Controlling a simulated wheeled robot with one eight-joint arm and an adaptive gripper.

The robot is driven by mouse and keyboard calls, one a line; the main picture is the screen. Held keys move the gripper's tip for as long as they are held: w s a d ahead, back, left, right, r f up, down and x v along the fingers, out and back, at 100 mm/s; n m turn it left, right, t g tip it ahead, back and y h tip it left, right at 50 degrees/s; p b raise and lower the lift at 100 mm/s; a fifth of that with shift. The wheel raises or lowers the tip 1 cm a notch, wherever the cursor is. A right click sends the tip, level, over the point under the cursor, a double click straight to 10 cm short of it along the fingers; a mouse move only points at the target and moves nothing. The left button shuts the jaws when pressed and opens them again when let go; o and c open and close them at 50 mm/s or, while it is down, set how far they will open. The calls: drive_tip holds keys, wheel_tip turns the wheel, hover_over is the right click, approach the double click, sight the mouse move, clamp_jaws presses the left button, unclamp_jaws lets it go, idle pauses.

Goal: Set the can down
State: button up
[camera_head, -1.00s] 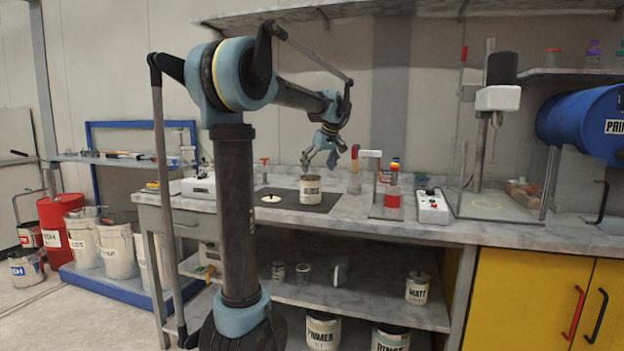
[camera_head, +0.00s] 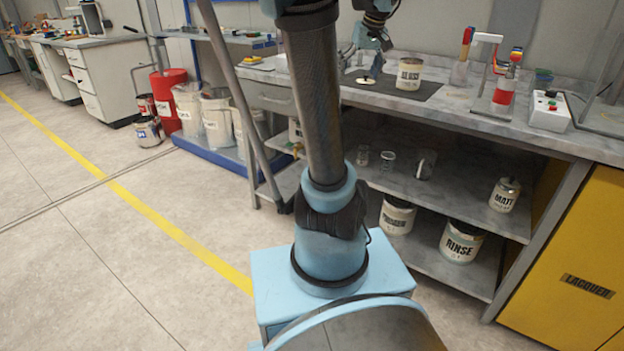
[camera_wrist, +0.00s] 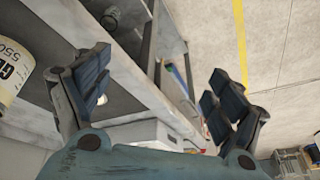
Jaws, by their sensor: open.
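A cream can (camera_head: 410,74) with dark lettering stands upright on the dark mat (camera_head: 432,92) on the grey workbench. Nothing holds it. My gripper (camera_head: 365,62) is just left of the can, low over the mat and near a pale round disc (camera_head: 366,81). In the wrist view my gripper (camera_wrist: 158,95) has its two fingers spread wide with nothing between them. A can (camera_wrist: 12,75) with lettering is cut off at the left edge there, beside the left finger and outside the jaws.
Right of the can on the bench stand a beaker with tools (camera_head: 461,70), a stand with a red vessel (camera_head: 503,95) and a white control box (camera_head: 549,111). Several cans sit on the shelves below, including one marked RINSE (camera_head: 462,240).

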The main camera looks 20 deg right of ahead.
drive_tip(key=s+a+f+g, duration=0.1)
drive_tip(key=s+a+f, duration=0.85)
drive_tip(key=a, duration=0.35)
drive_tip(key=s+a+f, duration=0.3)
drive_tip(key=s+f, duration=0.3)
drive_tip(key=f, duration=0.1)
drive_tip(key=s+a+f+g, duration=0.1)
drive_tip(key=s+a+f, duration=0.3)
drive_tip(key=s+f, duration=0.2)
drive_tip(key=shift+a+f+h, duration=0.3)
drive_tip(key=shift+f+h, duration=0.1)
drive_tip(key=shift+f, duration=0.35)
